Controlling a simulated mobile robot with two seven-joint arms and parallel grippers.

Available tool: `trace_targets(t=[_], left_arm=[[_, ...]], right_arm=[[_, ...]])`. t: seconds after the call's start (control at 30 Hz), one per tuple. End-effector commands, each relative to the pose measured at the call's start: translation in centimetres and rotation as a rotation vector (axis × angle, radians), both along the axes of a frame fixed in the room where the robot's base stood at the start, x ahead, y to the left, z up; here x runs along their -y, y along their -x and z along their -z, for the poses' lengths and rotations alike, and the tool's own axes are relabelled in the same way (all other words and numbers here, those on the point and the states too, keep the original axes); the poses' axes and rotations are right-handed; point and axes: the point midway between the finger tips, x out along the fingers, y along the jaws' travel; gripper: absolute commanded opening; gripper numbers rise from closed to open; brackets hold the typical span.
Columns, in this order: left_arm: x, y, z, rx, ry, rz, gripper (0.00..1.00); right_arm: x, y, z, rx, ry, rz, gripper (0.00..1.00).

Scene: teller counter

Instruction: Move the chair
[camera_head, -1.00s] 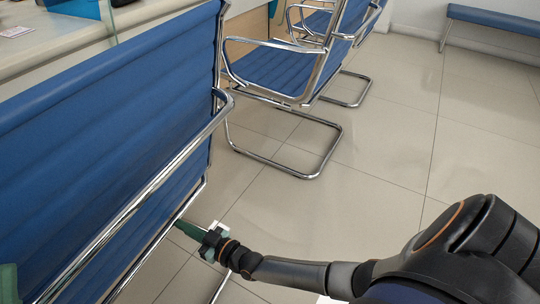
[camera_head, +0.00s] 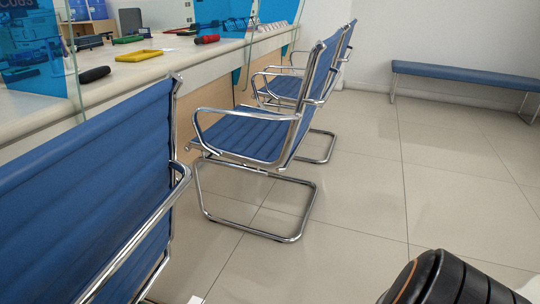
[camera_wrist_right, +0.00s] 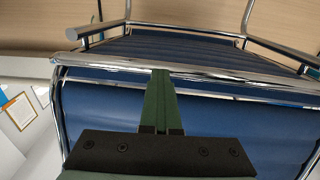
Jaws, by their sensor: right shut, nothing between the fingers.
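A blue chair (camera_head: 75,195) with a ribbed back and chrome frame stands large at the left of the head view, close to the counter. In the right wrist view the blue chair back (camera_wrist_right: 240,125), a chrome crossbar (camera_wrist_right: 200,67) and the seat (camera_wrist_right: 180,48) fill most of the picture. My right gripper (camera_wrist_right: 161,75) is shut and empty, its green fingers together. The fingertips overlap the crossbar in the picture; I cannot tell whether they touch it. In the head view the right gripper is out of frame or hidden. My left gripper is not in view.
More blue chairs (camera_head: 245,135) stand in a row along the counter (camera_head: 130,75). A blue bench (camera_head: 465,74) stands by the back wall. Tiled floor (camera_head: 365,200) is clear to the right. Glass panels and small items, including a yellow tray (camera_head: 139,56), are on the counter.

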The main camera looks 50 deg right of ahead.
Motion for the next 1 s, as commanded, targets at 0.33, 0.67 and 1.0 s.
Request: trace_targets(t=[0.33,0.67,1.0], left_arm=[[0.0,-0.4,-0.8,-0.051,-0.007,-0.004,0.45],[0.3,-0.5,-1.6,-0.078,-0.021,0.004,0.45],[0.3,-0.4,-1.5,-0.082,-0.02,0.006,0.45]], right_arm=[[1.6,4.2,-0.4,-0.001,0.0,0.0,0.0],[3.3,8.7,-0.2,-0.002,0.002,0.0,0.0],[3.6,9.4,-0.1,0.001,0.0,0.0,0.0]])
